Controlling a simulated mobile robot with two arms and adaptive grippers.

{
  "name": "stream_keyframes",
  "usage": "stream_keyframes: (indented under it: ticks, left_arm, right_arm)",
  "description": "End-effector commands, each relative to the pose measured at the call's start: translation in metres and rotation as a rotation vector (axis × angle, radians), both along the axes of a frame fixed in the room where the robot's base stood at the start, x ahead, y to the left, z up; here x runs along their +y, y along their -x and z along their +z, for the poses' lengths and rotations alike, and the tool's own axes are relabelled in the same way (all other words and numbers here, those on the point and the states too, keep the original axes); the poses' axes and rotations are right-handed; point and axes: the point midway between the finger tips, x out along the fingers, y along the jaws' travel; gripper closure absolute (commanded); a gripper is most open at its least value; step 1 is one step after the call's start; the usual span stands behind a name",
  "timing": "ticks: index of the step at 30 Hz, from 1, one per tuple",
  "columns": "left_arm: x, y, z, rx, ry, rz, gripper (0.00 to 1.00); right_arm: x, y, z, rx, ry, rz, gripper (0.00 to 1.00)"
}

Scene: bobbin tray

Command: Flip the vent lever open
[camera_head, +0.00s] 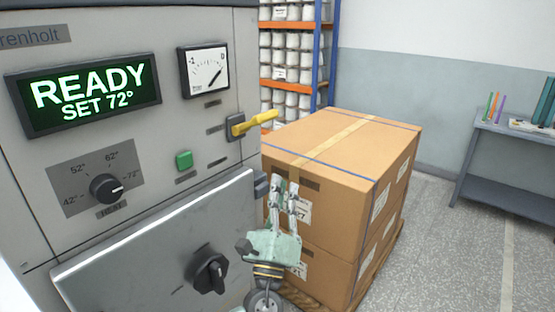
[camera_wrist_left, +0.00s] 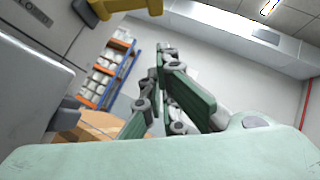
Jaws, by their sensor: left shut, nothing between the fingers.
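The vent lever is a yellow handle (camera_head: 255,122) on a dark mount (camera_head: 235,127) at the right edge of the machine's front, below the gauge. It sticks out to the right and tilts slightly upward. In the left wrist view its yellow part (camera_wrist_left: 112,7) shows at the top edge, cut off. My left gripper (camera_head: 285,182) points up, below and a little right of the lever in the head view, and apart from it. Its fingers are shut with nothing between them; they also show in the left wrist view (camera_wrist_left: 161,50). My right gripper is not in view.
The grey machine has a display (camera_head: 85,95) reading READY SET 72°, a gauge (camera_head: 204,71), a green button (camera_head: 183,160), a heat knob (camera_head: 106,188) and a lower door (camera_head: 140,245) with a black knob (camera_head: 209,270). Cardboard boxes (camera_head: 340,150) on a pallet stand behind my gripper.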

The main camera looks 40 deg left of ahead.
Motion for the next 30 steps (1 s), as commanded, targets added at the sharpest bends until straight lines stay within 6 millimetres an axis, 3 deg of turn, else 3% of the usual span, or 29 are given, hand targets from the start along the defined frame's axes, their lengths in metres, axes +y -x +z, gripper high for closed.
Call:
stream_keyframes:
  ticks: [14,21,30]
  left_arm:
    - [0.030,-0.071,0.064,0.001,0.003,0.001,1.00]
    - [0.045,-0.070,0.086,0.005,0.003,0.000,1.00]
    - [0.050,-0.070,0.089,0.004,0.004,-0.001,1.00]
  right_arm:
    - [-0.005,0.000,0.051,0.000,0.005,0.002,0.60]
    - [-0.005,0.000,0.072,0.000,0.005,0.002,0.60]
    - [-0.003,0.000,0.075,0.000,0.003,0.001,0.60]
